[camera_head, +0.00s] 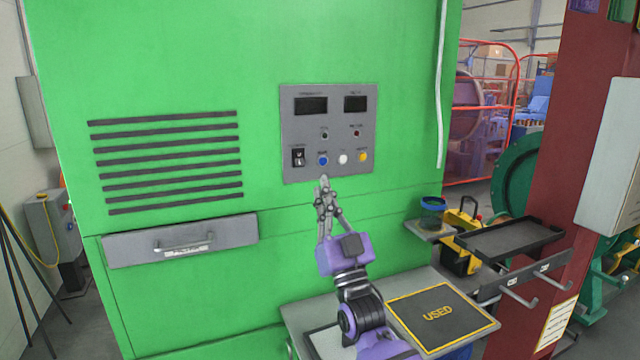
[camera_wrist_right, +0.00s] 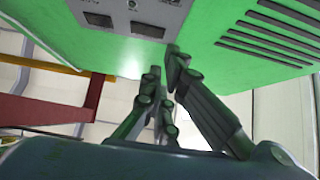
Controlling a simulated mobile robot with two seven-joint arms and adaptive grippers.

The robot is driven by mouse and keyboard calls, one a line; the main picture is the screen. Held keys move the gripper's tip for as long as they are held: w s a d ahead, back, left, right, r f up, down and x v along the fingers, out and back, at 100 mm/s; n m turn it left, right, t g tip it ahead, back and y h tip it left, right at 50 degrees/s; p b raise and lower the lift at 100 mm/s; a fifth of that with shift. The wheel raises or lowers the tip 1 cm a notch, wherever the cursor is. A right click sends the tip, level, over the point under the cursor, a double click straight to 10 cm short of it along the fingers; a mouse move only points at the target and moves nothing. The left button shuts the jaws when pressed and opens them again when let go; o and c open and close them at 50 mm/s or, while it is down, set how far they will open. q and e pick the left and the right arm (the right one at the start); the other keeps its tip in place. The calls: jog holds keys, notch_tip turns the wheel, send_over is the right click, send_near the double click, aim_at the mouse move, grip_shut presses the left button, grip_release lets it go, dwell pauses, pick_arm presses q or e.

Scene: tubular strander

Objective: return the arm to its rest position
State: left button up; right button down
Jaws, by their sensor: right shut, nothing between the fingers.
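My right arm comes up from the bottom of the head view, with a purple wrist and grey fingers. Its gripper (camera_head: 324,184) is shut and empty, pointing up just below the grey control panel (camera_head: 327,170) on the green cabinet (camera_head: 350,45). In the right wrist view the closed fingertips (camera_wrist_right: 164,75) show with the cabinet behind and the panel (camera_wrist_right: 150,14) at the top. I cannot tell whether the fingertips touch the cabinet. The panel carries two dark displays, a black switch, and blue, white and yellow buttons. My left gripper is not in view.
Below the gripper is a grey shelf with a black mat marked USED (camera_head: 440,312). To the right are a small shelf with a blue-rimmed container (camera_head: 432,212), a black tray (camera_head: 508,240), hooks and a red column (camera_head: 560,150). A drawer (camera_head: 180,241) with a handle is at left.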

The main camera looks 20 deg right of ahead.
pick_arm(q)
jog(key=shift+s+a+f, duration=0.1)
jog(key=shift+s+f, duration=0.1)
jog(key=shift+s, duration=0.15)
pick_arm(e)
jog(key=shift+f, duration=0.15)
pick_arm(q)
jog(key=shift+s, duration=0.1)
